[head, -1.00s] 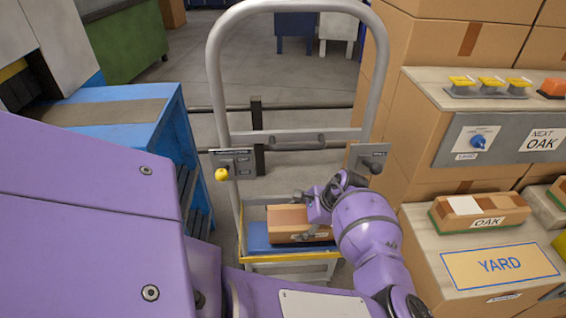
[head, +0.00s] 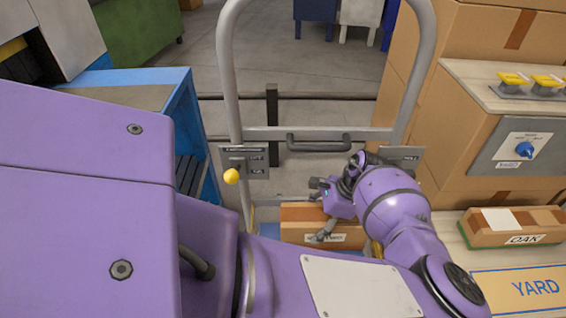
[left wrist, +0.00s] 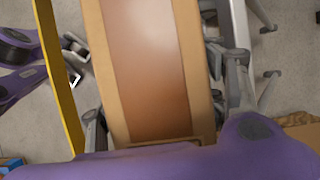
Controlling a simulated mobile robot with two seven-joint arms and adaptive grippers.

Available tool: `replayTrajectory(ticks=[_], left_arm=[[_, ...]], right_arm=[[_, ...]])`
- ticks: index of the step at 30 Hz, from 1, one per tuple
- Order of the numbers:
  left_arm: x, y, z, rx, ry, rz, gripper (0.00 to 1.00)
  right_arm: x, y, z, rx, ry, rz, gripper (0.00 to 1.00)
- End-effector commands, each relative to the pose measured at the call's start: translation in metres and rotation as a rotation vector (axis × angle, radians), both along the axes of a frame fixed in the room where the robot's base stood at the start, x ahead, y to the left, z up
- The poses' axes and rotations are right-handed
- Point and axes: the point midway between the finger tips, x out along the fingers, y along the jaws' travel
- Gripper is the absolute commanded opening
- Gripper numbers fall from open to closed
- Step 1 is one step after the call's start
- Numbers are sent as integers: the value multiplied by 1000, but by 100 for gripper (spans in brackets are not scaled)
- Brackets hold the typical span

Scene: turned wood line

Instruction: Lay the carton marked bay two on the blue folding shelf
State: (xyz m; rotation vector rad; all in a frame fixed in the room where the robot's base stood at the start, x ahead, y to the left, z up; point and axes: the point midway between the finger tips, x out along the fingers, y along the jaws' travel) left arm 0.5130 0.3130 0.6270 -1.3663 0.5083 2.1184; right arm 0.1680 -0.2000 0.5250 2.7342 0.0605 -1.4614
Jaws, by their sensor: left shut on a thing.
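The carton (head: 296,226) is brown with a darker band and a white label too small to read. It is at the lower middle of the head view, within the grey tube frame. My left gripper (head: 322,212) is shut on it; the left wrist view shows the carton (left wrist: 145,65) large between the fingers. A small blue patch of the folding shelf (head: 268,230) shows beside the carton's left end; my arm hides the rest. I cannot tell whether the carton touches the shelf.
The grey tube frame (head: 227,75) rises around the carton, with a yellow knob (head: 231,176) on its left. A blue stand (head: 185,105) is at left. Stacked cartons (head: 455,100) and a bench with an OAK carton (head: 500,226) crowd the right. Open floor lies beyond the frame.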

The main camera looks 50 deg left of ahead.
Motion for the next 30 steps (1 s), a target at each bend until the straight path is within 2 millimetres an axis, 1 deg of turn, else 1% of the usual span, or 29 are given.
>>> replayTrajectory(ticks=[5,11,12,13,24,26,30], left_arm=[[2,1,3,1,-4,1,21],[1,1,-2,2,-1,0,21],[0,1,-3,1,-1,1,69],[0,1,-3,1,-1,1,72],[0,1,-1,2,-1,2,72],[1,0,4,1,-2,1,72],[10,-6,27,2,-4,0,72]], right_arm=[[1,-1,3,-1,-4,0,40],[7,2,9,3,-18,-1,40],[6,2,9,3,-18,-1,40],[6,2,8,3,-17,-1,40],[1,2,2,3,-5,0,40],[1,2,2,4,-5,-1,40],[3,2,6,3,-8,0,40]])
